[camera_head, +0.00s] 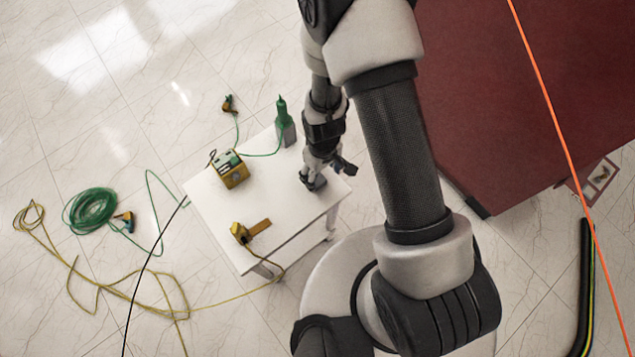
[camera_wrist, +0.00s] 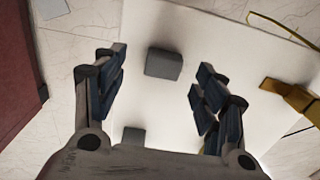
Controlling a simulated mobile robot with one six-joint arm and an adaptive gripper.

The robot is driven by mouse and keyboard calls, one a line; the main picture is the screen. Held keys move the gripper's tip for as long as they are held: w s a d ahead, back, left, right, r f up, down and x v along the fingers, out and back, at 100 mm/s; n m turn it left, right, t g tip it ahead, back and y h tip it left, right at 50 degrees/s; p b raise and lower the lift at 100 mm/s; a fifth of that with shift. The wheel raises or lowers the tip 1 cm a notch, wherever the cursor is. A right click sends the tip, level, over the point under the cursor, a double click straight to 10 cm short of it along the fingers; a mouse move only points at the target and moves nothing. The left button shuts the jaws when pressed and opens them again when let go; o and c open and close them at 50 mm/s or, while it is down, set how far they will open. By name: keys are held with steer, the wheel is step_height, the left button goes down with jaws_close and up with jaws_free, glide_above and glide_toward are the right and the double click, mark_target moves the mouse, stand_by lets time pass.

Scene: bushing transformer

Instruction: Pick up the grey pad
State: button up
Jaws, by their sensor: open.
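A grey pad (camera_wrist: 163,64) lies on the white table, seen in the wrist view between and slightly beyond my fingers. A second small grey block (camera_wrist: 133,135) shows near the palm at the bottom of that view; I cannot tell which is meant. My gripper (camera_wrist: 162,70) is open and empty, its dark fingers spread to either side of the first pad with gaps. In the head view my gripper (camera_head: 326,174) is low over the table's right corner, with a grey pad (camera_head: 315,183) just below it. The second block is not clearly seen there.
The white table (camera_head: 215,205) also holds a yellow clamp-like tool (camera_head: 250,231), a yellow-green box device (camera_head: 230,170) and a green-topped grey device (camera_head: 286,125). A dark red cabinet (camera_head: 520,100) stands to the right. Cables (camera_head: 92,210) lie on the floor at left.

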mark_target(320, 183)
steer(key=f, duration=0.1)
steer(key=f+b, duration=0.1)
steer(key=f, duration=0.1)
steer(key=f+b, duration=0.1)
steer(key=f, duration=0.1)
steer(key=shift+s+a+f, duration=0.15)
steer(key=shift+a+f, duration=0.05)
steer(key=shift+a, duration=0.1)
steer(key=shift+r, duration=0.1)
steer(key=shift+c, duration=0.6)
steer(key=c, duration=0.8)
steer(key=shift+r, duration=0.1)
steer(key=shift+c, duration=0.2)
step_height(320, 183, up, 20)
steer(key=p, duration=0.6)
